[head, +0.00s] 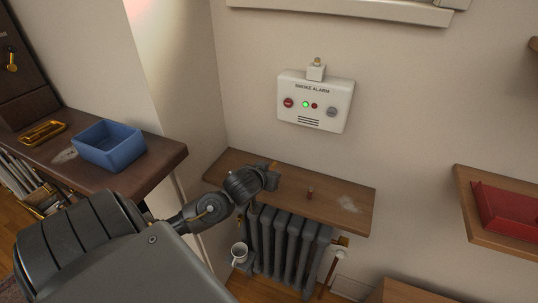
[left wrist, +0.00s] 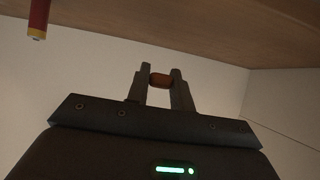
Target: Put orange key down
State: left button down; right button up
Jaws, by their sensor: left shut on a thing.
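My left gripper (head: 273,172) is over the left part of the wooden shelf (head: 335,205) above the radiator. In the left wrist view the gripper (left wrist: 159,88) appears apart from the wooden surface (left wrist: 190,25) at the top. My right gripper is not in view.
A small red and yellow cylinder (left wrist: 38,18) shows near the wood; a small upright piece (head: 310,192) stands mid-shelf. A smoke alarm (head: 316,100) is on the wall above. The shelf's right side is clear.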

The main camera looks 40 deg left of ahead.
pick_arm(q)
jog(key=shift+f, duration=1.55)
jog(key=shift+f, duration=0.15)
jog(key=shift+f, duration=0.45)
jog(key=c, duration=1.2)
grip_release()
